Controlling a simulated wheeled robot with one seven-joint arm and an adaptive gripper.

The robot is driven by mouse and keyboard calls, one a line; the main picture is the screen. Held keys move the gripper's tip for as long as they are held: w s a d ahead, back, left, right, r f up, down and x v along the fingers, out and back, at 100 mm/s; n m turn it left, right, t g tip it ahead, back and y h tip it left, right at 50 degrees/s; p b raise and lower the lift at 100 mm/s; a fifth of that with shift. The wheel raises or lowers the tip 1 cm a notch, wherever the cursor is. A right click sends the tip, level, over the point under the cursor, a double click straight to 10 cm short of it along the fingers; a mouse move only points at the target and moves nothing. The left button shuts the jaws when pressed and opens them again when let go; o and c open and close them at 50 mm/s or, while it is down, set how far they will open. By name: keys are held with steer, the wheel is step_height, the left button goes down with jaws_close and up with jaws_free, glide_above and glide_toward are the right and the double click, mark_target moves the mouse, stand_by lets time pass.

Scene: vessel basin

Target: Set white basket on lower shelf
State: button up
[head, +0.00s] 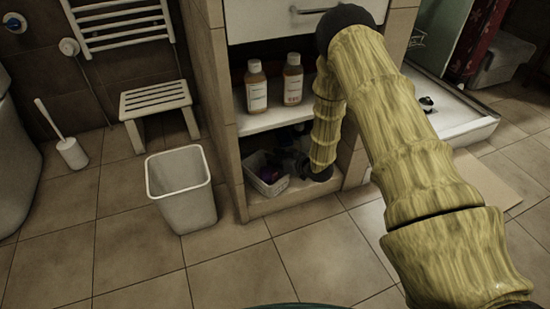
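The white basket (262,186) sits at the left side of the lower shelf (305,194), inside the open cabinet. It looks upright, and something dark and purple shows inside it. My arm reaches down into the lower compartment, and my dark gripper (287,165) is at the basket's right side. The gripper blends into the shadow there. I cannot tell whether its fingers are open, shut or touching the basket.
Two brown bottles with white labels (256,88) (292,80) stand on the upper shelf (262,121), above the basket. A white bin (182,190) and a slatted stool (157,106) stand left of the cabinet. The tiled floor in front is clear.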

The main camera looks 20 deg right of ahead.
steer(key=v, duration=1.2)
steer(key=s+a+f+m+g+h+p, duration=0.2)
steer(key=s+a+f+g+p, duration=0.15)
steer(key=s, duration=0.65)
steer(key=s+a+f+m+g+h+p, duration=0.1)
steer(key=s+a+f+g+h+p, duration=0.2)
steer(key=s, duration=0.7)
steer(key=s+a+r+m+g+h+p, duration=0.1)
steer(key=s+a+g+p, duration=0.15)
steer(key=s, duration=0.85)
steer(key=s+a+r+m+g+p, duration=0.1)
steer(key=s+g+p, duration=0.15)
steer(key=s, duration=0.85)
step_height(320, 180, up, 37)
steer(key=p, duration=3.6)
steer(key=shift+w, duration=0.2)
steer(key=shift+r+g, duration=0.1)
steer(key=shift+g, duration=0.15)
